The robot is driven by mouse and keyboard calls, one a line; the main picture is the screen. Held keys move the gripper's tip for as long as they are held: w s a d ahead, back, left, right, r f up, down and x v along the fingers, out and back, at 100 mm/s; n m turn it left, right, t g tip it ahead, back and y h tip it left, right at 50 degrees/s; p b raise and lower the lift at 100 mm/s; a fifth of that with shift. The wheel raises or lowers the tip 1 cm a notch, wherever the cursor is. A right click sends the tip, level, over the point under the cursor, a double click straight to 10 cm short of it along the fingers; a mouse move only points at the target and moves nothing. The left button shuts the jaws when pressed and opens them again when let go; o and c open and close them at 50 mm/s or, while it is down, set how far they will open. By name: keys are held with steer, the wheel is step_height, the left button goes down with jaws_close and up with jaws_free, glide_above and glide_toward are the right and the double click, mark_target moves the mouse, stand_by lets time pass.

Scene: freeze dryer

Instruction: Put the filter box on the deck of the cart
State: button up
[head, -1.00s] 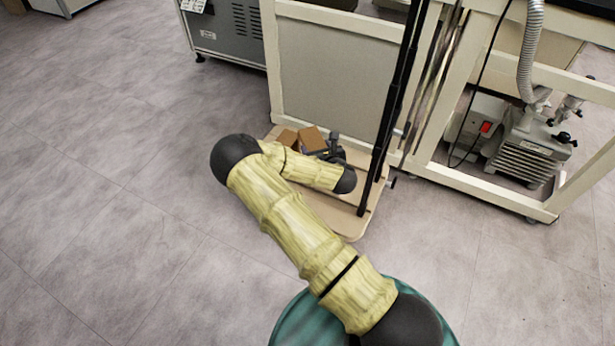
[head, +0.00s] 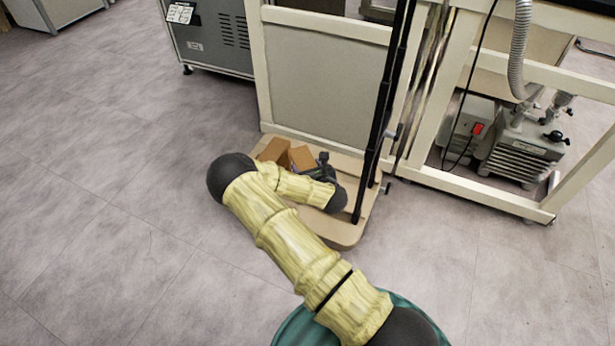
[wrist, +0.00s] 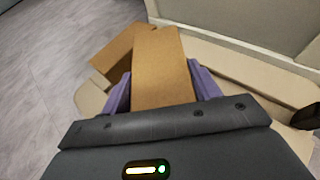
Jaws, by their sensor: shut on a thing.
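My gripper (wrist: 162,95) is shut on a plain brown cardboard box, the filter box (wrist: 160,60), with a purple finger on each side of it. In the head view the held box (head: 302,156) is over the beige deck of the cart (head: 345,235), near its back edge. My forearm hides part of the deck and most of the gripper. I cannot tell whether the box's underside touches the deck.
A second brown box (head: 273,150) is just left of the held one; it also shows in the wrist view (wrist: 118,50). Black upright posts (head: 386,105) rise at the deck's right side. A panelled frame (head: 325,75) stands behind. A pump (head: 520,150) is at right. Floor at left is clear.

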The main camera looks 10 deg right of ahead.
steer(key=shift+f+b, duration=1.3)
steer(key=shift+f, duration=0.5)
steer(key=shift+f, duration=0.1)
steer(key=o, duration=1.3)
steer(key=shift+s+r, duration=0.2)
steer(key=p+v, duration=0.7)
steer(key=v, duration=0.4)
steer(key=shift+s, duration=0.3)
steer(key=shift+w+d+r, duration=0.1)
steer(key=shift+r, duration=0.05)
